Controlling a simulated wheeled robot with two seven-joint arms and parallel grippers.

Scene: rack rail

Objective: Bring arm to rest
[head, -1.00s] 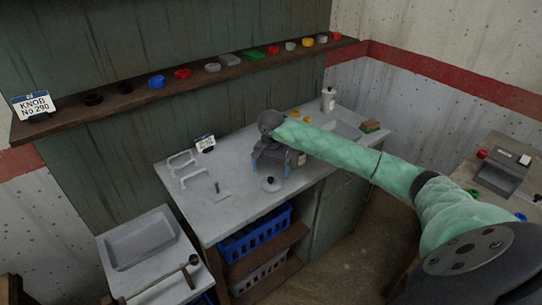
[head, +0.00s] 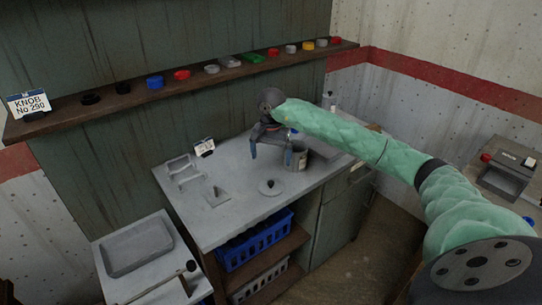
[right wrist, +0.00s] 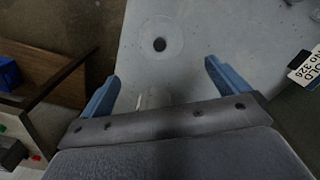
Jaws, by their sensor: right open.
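My right arm, in a green quilted sleeve, reaches in from the right in the head view. My right gripper (head: 271,153) is open above the grey worktop (head: 237,165), in front of a can (head: 296,157). Its two blue fingers are spread apart with nothing between them in the right wrist view (right wrist: 161,92). A round white disc with a dark knob (head: 270,187) lies on the worktop below and in front of the gripper. It also shows beyond the fingertips in the right wrist view (right wrist: 159,44). My left gripper is not in view.
A wall shelf (head: 135,98) with several coloured knobs runs behind the worktop. White handles (head: 185,173) and a small label (head: 204,147) stand on the worktop. A blue crate (head: 255,240) sits below. A side table with a grey tray (head: 137,245) is at lower left.

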